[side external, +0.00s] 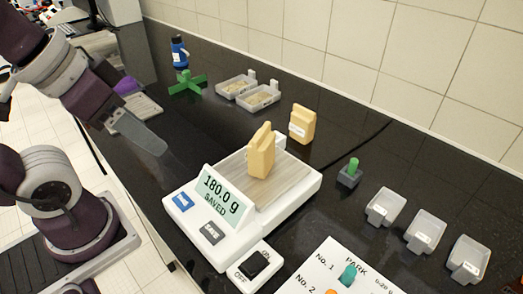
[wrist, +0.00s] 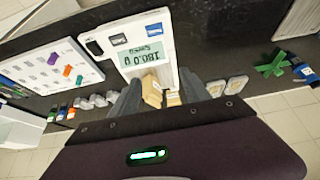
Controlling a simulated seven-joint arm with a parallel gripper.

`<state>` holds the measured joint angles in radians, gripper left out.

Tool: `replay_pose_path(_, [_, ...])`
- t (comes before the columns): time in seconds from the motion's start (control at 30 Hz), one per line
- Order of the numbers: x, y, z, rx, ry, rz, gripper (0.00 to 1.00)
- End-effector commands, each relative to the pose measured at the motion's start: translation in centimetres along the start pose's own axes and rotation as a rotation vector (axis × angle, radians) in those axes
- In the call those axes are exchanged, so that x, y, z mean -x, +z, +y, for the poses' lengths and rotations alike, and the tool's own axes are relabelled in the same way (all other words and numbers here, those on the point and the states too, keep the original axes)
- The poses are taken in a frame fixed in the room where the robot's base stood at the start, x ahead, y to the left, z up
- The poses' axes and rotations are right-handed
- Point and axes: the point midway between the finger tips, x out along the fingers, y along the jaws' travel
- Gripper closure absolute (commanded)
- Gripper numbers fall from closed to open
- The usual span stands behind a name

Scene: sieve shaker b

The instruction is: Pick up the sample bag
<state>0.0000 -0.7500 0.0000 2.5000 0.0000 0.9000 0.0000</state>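A tan sample bag (side external: 262,152) stands upright on the wooden plate of the white scale (side external: 228,250), whose display reads 180.0 g SAVED. A second tan bag (side external: 302,124) with a white label stands on the black counter behind the scale. In the wrist view, one bag (wrist: 151,92) and part of another (wrist: 173,99) show between my fingers, but farther away. My gripper (side external: 160,148) is in the air left of the scale, apart from both bags. Its fingers (wrist: 160,76) are spread and empty.
A green cross-shaped piece (side external: 187,84), a blue bottle (side external: 179,52) and two shallow trays (side external: 237,84) stand at the back. A green-knobbed block (side external: 349,174) and several small bins (side external: 385,206) are at right. A white peg board (side external: 335,270) lies in front.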

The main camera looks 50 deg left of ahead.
Motion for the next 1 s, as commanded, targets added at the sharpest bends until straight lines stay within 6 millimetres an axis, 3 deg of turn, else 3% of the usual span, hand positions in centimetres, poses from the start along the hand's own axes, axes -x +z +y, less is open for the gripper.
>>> replay_pose_path(0.03, [0.0, 0.0, 0.0, 0.000, 0.000, 0.000, 0.33])
replay_pose_path(0.17, [0.0, 0.0, 0.0, 0.000, 0.000, 0.000, 0.11])
replay_pose_path(0.47, [0.2, -0.1, 0.0, 0.000, 0.000, 0.001, 0.11])
replay_pose_path(0.67, [4.5, -2.6, 0.0, 0.000, 0.000, 0.007, 0.11])
replay_pose_path(0.87, [3.3, -11.6, -6.1, 0.023, -0.227, 0.262, 0.11])
replay_pose_path(1.0, [3.6, -19.1, -9.6, -0.037, -0.346, 0.489, 0.11])
